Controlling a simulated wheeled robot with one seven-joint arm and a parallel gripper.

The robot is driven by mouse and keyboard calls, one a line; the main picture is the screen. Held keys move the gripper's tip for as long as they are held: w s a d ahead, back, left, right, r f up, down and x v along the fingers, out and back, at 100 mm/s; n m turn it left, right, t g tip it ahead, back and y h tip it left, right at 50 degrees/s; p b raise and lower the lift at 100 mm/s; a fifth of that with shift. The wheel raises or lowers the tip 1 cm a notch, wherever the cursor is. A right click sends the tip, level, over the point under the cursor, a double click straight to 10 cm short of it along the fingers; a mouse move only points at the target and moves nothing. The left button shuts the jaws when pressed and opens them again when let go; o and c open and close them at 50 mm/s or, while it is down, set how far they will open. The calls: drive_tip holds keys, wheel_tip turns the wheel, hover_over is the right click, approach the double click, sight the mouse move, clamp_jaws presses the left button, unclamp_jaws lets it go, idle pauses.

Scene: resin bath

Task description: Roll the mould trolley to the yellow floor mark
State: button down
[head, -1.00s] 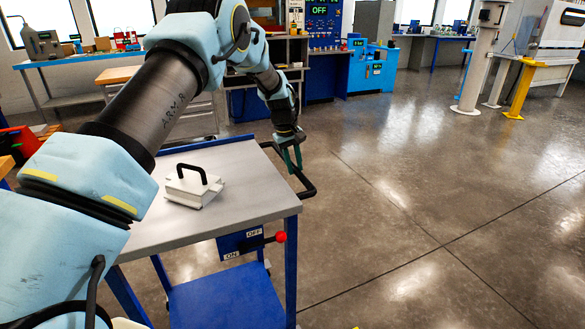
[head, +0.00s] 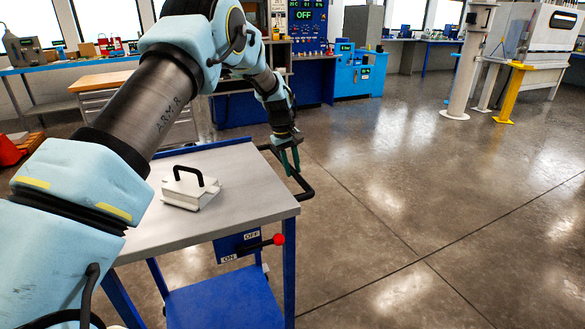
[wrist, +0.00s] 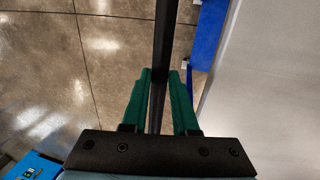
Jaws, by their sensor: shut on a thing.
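The mould trolley (head: 245,188) stands close in front of me in the head view, with a grey top and blue frame. A pale mould (head: 187,190) with a black handle sits on its top. My gripper (head: 290,160) is at the trolley's far right side, shut on the black push handle (head: 303,186). In the wrist view the green fingers (wrist: 159,85) lie on both sides of the handle bar (wrist: 165,35). A lever with a red knob (head: 279,239) sticks out to the right on the ON/OFF plate (head: 240,245). I see no yellow floor mark.
Open concrete floor (head: 400,210) lies ahead and to the right. A blue cabinet (head: 357,72), a pale column (head: 468,65) and a yellow-legged stand (head: 510,92) stand farther back. A wood-topped bench (head: 103,80) is at the left.

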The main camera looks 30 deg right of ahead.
drive_tip(key=shift+d+r, duration=0.1)
drive_tip(key=c, duration=0.7)
unclamp_jaws()
drive_tip(key=r, duration=0.3)
drive_tip(key=a+r+b, duration=0.1)
drive_tip(key=r, duration=0.3)
drive_tip(key=a+r+b, duration=0.1)
drive_tip(key=r, duration=0.2)
drive_tip(key=shift+w+a+r, duration=0.15)
drive_tip(key=shift+r, duration=0.1)
